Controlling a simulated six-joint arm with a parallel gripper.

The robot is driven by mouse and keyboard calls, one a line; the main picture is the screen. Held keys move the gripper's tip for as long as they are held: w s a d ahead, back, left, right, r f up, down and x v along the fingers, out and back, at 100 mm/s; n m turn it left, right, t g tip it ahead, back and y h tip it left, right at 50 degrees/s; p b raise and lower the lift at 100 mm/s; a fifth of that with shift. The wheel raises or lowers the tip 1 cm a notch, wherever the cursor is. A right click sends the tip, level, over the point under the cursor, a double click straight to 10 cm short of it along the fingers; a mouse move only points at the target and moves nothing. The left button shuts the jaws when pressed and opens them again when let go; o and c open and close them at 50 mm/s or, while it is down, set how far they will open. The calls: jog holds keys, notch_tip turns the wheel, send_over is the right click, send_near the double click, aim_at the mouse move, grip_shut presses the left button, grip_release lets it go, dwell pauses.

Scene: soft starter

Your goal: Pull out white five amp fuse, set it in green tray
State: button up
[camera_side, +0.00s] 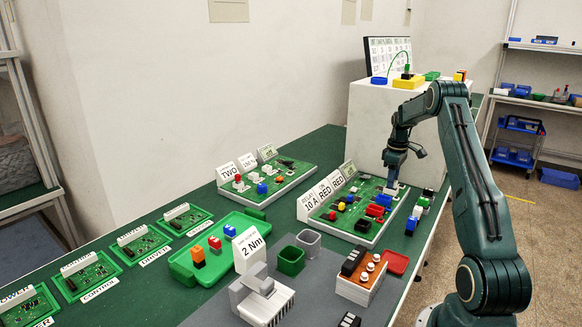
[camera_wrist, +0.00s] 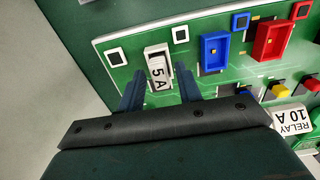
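The white five amp fuse (camera_wrist: 158,70), marked "5 A", stands upright in the green board (camera_wrist: 112,52) in the wrist view. My gripper (camera_wrist: 160,82) has one blue-grey finger on each side of it, with narrow gaps that look open. In the side view my gripper (camera_side: 392,186) points down at the far right part of the board (camera_side: 345,225), and the fuse is too small to make out there. The green tray (camera_side: 183,268) lies left of the board, holding an orange-and-black block, a red block and a blue block.
Red and blue sockets (camera_wrist: 270,40) sit right of the fuse in the wrist view. Label cards (camera_side: 318,195) stand along the board's left edge. A 2 Nm card (camera_side: 249,248), a green bin (camera_side: 290,262) and a grey bin (camera_side: 309,240) stand between tray and board.

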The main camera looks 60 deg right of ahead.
grip_shut()
jog(key=shift+r, duration=1.75)
dwell(0.6)
